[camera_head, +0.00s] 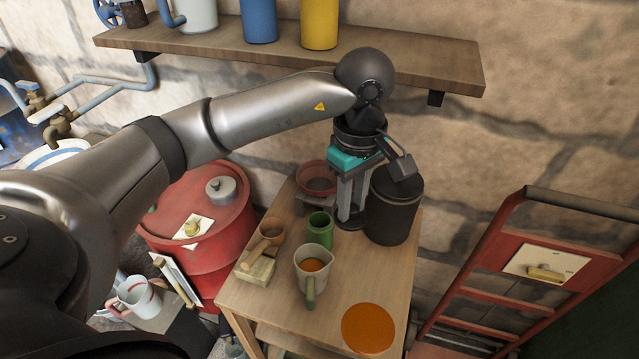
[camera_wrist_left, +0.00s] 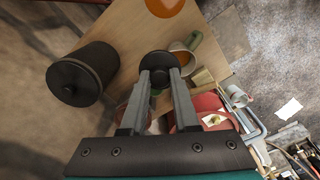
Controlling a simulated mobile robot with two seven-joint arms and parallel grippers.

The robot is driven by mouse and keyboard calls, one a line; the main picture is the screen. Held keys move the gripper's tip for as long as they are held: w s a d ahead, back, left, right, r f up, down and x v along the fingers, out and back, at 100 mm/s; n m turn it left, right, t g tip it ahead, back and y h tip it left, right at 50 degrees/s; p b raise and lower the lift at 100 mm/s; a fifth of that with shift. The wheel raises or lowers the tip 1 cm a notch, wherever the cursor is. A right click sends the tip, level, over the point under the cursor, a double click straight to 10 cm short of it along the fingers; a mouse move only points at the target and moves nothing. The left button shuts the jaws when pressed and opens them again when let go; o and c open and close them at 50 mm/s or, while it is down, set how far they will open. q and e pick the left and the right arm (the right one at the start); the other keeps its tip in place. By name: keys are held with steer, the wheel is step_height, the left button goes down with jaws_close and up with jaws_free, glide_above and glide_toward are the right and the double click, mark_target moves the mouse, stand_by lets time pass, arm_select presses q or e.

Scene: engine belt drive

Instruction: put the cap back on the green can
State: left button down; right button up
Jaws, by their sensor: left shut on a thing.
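The green can (camera_head: 320,230) stands on the small wooden table with its top open. My left gripper (camera_head: 348,214) is just right of it in the head view, pointing down. In the left wrist view, my left gripper (camera_wrist_left: 163,78) is shut on a dark round cap (camera_wrist_left: 160,64) held at the fingertips. In that view the cap and fingers hide most of the green can, with only a bit of green showing between the fingers. In the head view the cap is hard to tell from the dark fingers and canister. My right gripper is not in view.
A black lidded canister (camera_head: 395,208) stands close right of my left gripper. A shelf (camera_head: 420,65) runs above.

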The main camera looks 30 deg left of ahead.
arm_select(q)
steer(key=w+a+f+n, duration=0.3)
steer(key=a+n, duration=0.1)
steer(key=n, duration=0.8)
steer(key=n+p, duration=0.1)
steer(key=n, duration=1.5)
glide_above(320, 234)
steer(key=w+a, duration=0.1)
steer(key=w, duration=0.1)
step_height(320, 234, down, 4)
step_height(320, 234, down, 5)
steer(key=b, duration=0.4)
steer(key=shift+a+f, duration=0.1)
steer(key=shift+a, duration=0.05)
steer(key=shift+p, duration=0.3)
steer(key=shift+f+b, duration=0.45)
steer(key=shift+f, duration=0.3)
steer(key=c, duration=0.6)
jaws_free()
